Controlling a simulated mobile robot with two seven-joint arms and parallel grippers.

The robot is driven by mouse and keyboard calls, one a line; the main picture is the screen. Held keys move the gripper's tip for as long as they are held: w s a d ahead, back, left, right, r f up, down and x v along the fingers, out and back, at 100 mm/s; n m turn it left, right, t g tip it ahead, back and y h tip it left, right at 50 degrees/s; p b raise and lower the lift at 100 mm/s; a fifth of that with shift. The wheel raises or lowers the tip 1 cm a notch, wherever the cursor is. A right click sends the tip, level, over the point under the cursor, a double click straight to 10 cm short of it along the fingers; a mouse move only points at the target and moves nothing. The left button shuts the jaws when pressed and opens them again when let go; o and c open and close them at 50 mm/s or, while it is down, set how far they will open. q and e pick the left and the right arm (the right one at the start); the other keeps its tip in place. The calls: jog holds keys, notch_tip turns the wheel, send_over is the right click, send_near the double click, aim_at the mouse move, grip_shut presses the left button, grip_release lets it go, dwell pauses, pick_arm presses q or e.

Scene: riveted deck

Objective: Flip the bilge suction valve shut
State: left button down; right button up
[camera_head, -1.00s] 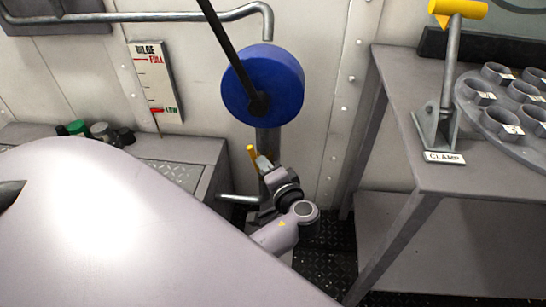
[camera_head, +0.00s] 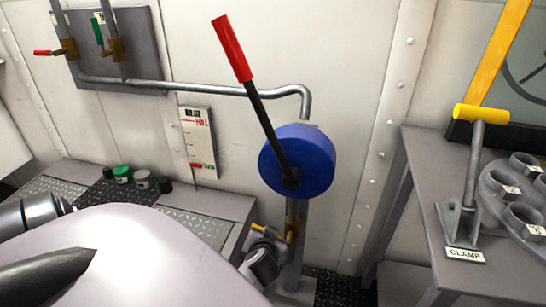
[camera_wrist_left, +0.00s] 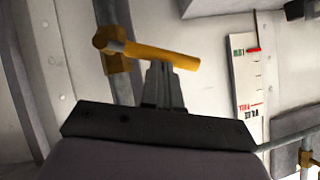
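A bronze valve (camera_head: 292,230) sits on the upright pipe below the blue pump wheel. No label shows on it. Its yellow lever (camera_head: 260,229) points left, crosswise to the pipe. In the left wrist view the yellow lever (camera_wrist_left: 160,54) runs across the picture from the valve body (camera_wrist_left: 117,55). My left gripper (camera_wrist_left: 161,65) has its dark fingers close together, with their tips at the lever's edge. Whether they touch it I cannot tell. In the head view my left wrist is beside the valve and the fingers are barely visible. My right gripper is not in view.
The blue pump wheel (camera_head: 308,165) carries a long red-handled lever (camera_head: 233,50). The bilge gauge (camera_head: 199,142) hangs on the wall. Red-handled (camera_head: 48,52) and green-handled (camera_head: 98,32) valves sit upper left. A bench with a yellow-handled clamp (camera_head: 470,180) stands right.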

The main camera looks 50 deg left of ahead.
pick_arm(q)
jog(key=shift+s+a+f+n+t+h+p, duration=0.2)
jog(key=shift+a+f+n+h+p, duration=0.2)
jog(key=shift+f, duration=0.2)
jog(key=shift+s+a+f+n+t+h+p, duration=0.25)
jog(key=shift+f+n+h, duration=0.15)
jog(key=shift+f, duration=0.25)
jog(key=shift+a, duration=0.1)
